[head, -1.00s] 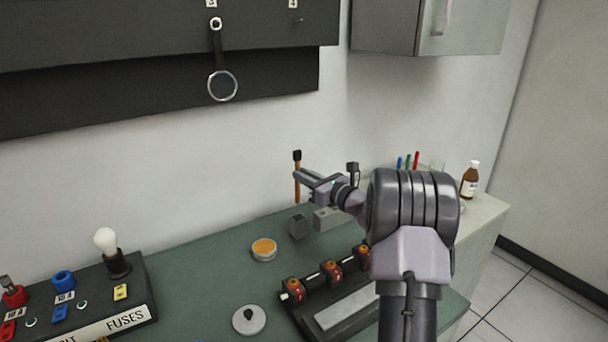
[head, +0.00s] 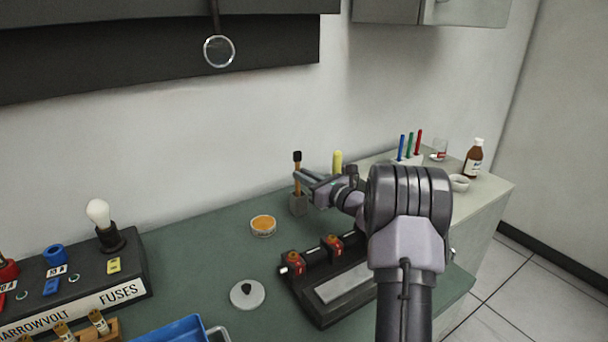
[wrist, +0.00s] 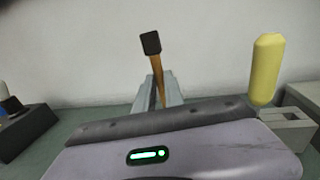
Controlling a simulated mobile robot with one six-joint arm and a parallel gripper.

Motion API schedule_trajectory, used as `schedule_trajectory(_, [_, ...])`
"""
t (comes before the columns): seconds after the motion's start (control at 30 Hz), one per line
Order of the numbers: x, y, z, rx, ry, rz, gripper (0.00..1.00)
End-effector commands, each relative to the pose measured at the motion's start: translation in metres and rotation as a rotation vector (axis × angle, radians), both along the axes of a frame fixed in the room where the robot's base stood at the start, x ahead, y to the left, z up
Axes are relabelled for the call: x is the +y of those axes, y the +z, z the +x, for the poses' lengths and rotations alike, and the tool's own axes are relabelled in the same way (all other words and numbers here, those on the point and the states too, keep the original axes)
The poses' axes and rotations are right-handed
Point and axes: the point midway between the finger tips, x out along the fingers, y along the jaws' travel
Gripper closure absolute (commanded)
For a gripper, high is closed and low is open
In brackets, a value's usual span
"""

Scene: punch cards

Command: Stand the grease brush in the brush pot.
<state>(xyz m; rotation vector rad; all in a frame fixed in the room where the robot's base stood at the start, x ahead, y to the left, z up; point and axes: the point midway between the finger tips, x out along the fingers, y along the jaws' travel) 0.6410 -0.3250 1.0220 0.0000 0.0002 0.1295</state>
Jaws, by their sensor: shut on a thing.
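The grease brush, with a black upper end and an orange-brown handle (head: 297,157), is upright in my gripper (head: 299,178). It also shows in the wrist view (wrist: 157,68), leaning slightly, with the jaws shut on its handle.
A yellow-handled tool (head: 338,161) stands in a grey block (wrist: 289,128) close to the right. An open orange tin (head: 263,226) is to the left of the pot. The wall is behind.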

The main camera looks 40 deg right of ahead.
Motion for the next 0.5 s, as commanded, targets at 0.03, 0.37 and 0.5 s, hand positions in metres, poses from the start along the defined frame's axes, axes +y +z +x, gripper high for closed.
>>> schedule_trajectory(0.03, [0.0000, 0.0001, 0.0000, 0.000, 0.000, 0.000, 1.00])
schedule_trajectory(0.37, [0.0000, 0.0004, 0.0000, 0.000, 0.000, 0.000, 0.61])
schedule_trajectory(0.5, [0.0000, 0.0004, 0.0000, 0.000, 0.000, 0.000, 0.61])
